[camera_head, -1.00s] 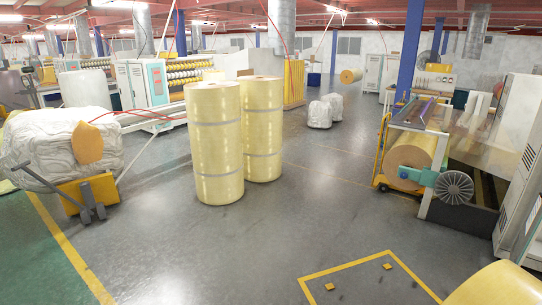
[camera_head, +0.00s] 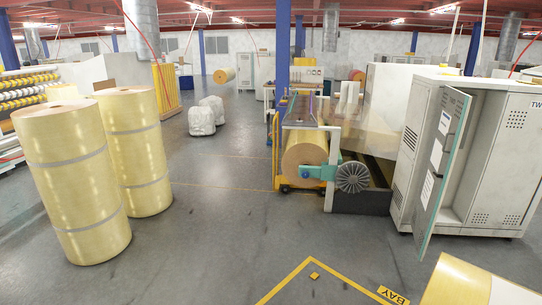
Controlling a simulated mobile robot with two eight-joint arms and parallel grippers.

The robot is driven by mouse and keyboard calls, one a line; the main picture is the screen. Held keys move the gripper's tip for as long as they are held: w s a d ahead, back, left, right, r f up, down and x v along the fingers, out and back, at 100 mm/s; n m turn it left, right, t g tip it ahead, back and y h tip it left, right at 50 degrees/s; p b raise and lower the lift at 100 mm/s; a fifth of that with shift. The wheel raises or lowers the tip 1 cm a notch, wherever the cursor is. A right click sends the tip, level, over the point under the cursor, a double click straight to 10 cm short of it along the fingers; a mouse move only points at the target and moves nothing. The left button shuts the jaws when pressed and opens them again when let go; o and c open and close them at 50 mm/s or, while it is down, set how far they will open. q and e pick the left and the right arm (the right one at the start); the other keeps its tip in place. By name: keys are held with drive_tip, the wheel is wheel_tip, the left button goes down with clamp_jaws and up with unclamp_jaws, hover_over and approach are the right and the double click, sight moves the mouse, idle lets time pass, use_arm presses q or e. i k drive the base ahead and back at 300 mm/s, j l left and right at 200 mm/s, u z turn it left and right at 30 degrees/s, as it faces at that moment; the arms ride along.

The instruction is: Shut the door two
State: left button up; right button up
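A large grey cabinet (camera_head: 508,160) stands at the right of the head view, with the letters "TWO" partly cut off at its upper right. One of its doors (camera_head: 443,160) stands open, swung out toward me, with a green edge and white paper sheets on it. A dark gap shows between the open door and the cabinet body. Another door panel to the right, with vent slots, looks closed. Neither of my grippers is in view.
Tall yellow film rolls (camera_head: 75,175) stand at the left. A rewinding machine (camera_head: 310,150) with a roll stands left of the cabinet. A yellow roll (camera_head: 470,285) lies at the bottom right, before the cabinet. The grey floor (camera_head: 220,240) in the middle is clear.

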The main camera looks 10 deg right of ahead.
sight(455, 107)
drive_tip(key=i+l+z, duration=0.1)
drive_tip(key=i+z, duration=0.3)
drive_tip(key=i, duration=0.3)
drive_tip(key=i+j+z, duration=0.1)
drive_tip(key=i+z, duration=0.35)
drive_tip(key=i, duration=0.3)
drive_tip(key=i+z, duration=0.25)
drive_tip(key=i, duration=0.2)
drive_tip(key=i+j+z, duration=0.1)
drive_tip(key=i+z, duration=0.2)
drive_tip(key=i, duration=0.15)
drive_tip(key=i+j+z, duration=0.25)
drive_tip(key=i, duration=0.15)
drive_tip(key=z, duration=0.6)
